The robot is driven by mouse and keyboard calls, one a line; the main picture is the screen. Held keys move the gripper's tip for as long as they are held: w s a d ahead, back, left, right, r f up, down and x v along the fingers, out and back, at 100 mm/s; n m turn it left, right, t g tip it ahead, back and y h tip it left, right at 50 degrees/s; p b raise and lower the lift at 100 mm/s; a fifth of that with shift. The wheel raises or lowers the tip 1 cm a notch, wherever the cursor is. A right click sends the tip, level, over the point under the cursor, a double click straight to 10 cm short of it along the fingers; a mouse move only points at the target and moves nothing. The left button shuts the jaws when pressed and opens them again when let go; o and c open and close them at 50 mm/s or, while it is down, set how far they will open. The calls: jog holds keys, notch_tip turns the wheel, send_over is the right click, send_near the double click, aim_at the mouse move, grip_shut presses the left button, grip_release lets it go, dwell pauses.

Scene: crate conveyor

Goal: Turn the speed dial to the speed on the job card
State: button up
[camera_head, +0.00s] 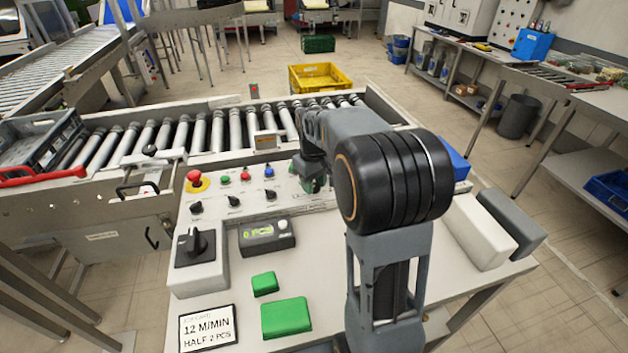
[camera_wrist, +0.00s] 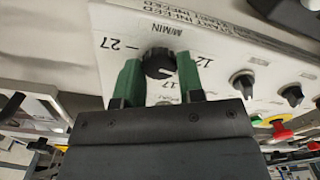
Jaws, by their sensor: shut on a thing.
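The job card (camera_head: 207,328) lies at the console's front left and reads 12 M/MIN, HALF 2 PCS. The black speed dial (camera_wrist: 159,63) is on the sloped white panel, with M/MIN above it and the numbers 27, 12 and 17 around it. My gripper (camera_wrist: 158,72) is shut on the dial, one green finger on each side. The dial's pointer direction cannot be made out. In the head view my arm hides the dial, and only a bit of the green fingers shows.
The panel (camera_head: 225,220) also holds a red emergency stop (camera_head: 195,178), small buttons and black knobs. A rotary switch box (camera_head: 196,262), a display unit (camera_head: 266,234) and green blocks (camera_head: 286,317) stand on the console. The roller conveyor (camera_head: 217,131) runs behind.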

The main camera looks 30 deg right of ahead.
jog(key=shift+n, duration=0.8)
jog(key=o, duration=0.9)
notch_tip(320, 180, up, 14)
jog(key=shift+f+p, duration=0.1)
jog(key=shift+p, duration=0.55)
